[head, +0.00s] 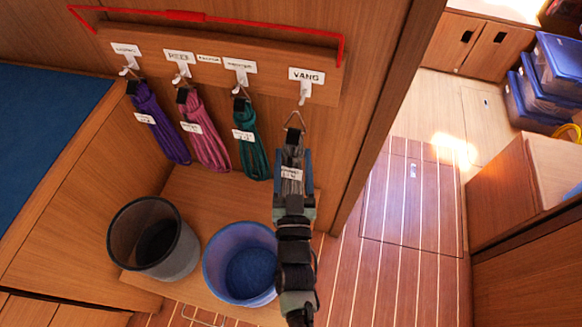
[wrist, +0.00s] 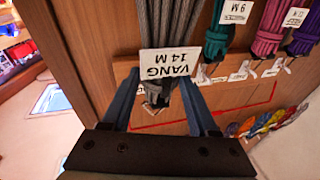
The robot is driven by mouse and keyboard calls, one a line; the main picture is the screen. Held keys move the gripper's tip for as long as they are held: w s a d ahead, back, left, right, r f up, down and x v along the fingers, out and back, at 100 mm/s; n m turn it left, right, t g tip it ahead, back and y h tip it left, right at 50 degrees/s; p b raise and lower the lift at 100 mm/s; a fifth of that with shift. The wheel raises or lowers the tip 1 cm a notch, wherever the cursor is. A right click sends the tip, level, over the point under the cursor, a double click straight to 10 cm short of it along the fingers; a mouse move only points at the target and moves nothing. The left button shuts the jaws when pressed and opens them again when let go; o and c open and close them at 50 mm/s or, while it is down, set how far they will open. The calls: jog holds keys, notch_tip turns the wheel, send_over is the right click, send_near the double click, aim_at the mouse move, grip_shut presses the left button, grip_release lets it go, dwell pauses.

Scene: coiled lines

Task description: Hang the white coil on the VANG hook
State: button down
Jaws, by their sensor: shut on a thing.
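The white coil, which looks grey-white (head: 291,152), hangs in my gripper (head: 293,172) below the VANG hook (head: 304,92). My gripper is shut on it, with a blue finger on each side. A wire loop at the coil's top reaches up close to the hook's lower end; I cannot tell whether it is on the hook. In the wrist view the coil (wrist: 168,18) shows with its upside-down tag reading "VANG 14 M" (wrist: 168,61) between the fingers of my gripper (wrist: 160,84). The tag hides part of the coil there.
Purple (head: 160,125), pink (head: 206,135) and teal (head: 252,150) coils hang on hooks to the left. A dark bucket (head: 182,262) and a blue bucket (head: 214,270) stand below. A wooden post (head: 385,120) rises right of the VANG hook. Striped floor lies open beyond it.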

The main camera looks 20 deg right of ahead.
jog(key=shift+w+d+f+b, duration=0.25)
jog(key=shift+w+d+b, duration=0.35)
jog(key=shift+w+b, duration=0.3)
jog(key=shift+w+d+f+b, duration=0.2)
jog(key=shift+w+d+b, duration=0.35)
jog(key=shift+w+b, duration=0.35)
jog(key=shift+w+d+f+b, duration=0.25)
jog(key=shift+w+d+b, duration=0.45)
jog(key=shift+b, duration=0.3)
jog(key=shift+w+a, duration=0.1)
jog(key=shift+c, duration=0.6)
grip_release()
jog(key=shift+o, duration=0.2)
jog(key=shift+f, duration=0.2)
jog(key=v, duration=1.3)
jog(key=shift+r+p, duration=0.1)
jog(key=shift+p, duration=0.25)
